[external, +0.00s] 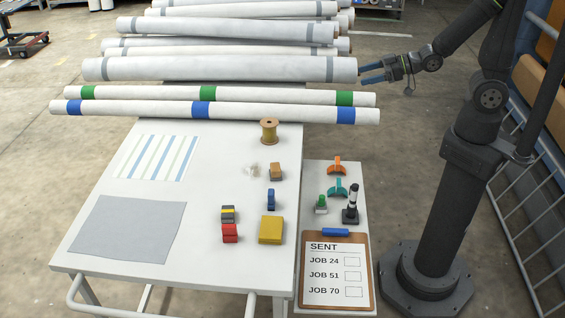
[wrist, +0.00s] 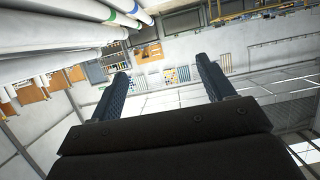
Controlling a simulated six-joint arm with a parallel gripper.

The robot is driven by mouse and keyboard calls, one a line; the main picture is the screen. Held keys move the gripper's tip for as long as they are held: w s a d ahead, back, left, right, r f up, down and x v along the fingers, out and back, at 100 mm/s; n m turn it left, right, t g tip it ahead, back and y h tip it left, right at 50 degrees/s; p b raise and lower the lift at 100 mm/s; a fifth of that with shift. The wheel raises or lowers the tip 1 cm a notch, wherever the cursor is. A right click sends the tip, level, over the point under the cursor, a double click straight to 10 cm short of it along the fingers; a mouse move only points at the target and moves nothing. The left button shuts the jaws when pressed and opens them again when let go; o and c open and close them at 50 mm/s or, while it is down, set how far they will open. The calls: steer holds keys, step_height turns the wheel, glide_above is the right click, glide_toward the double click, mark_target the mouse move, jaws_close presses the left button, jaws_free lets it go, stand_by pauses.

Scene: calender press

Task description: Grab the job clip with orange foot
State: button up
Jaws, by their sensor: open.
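An orange clip-like piece (external: 337,167), with a curved orange foot and a small upright part, stands at the back of the small side table. A similar teal piece (external: 337,189) stands just in front of it. My gripper (external: 371,74) is open and empty, well above and behind the orange piece, beside the right end of a large white roll. Its two blue fingers point left. In the wrist view my gripper (wrist: 161,80) shows both fingers apart with nothing between them. The clips do not show in the wrist view.
A green-topped stamp (external: 320,204), a black upright piece (external: 350,206) and a clipboard (external: 336,285) share the side table (external: 312,172). The main table (external: 185,210) holds a spool (external: 269,132) and several small blocks. White rolls (external: 220,69) lie behind.

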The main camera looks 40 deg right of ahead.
glide_toward(337, 163)
steer(key=w+f, duration=0.2)
steer(key=shift+w+f, duration=0.1)
steer(key=shift+w, duration=0.2)
steer(key=shift+w+a+f, duration=0.15)
steer(key=shift+a, duration=0.05)
steer(key=x, duration=0.7)
steer(key=shift+a, duration=0.1)
steer(key=c, duration=1)
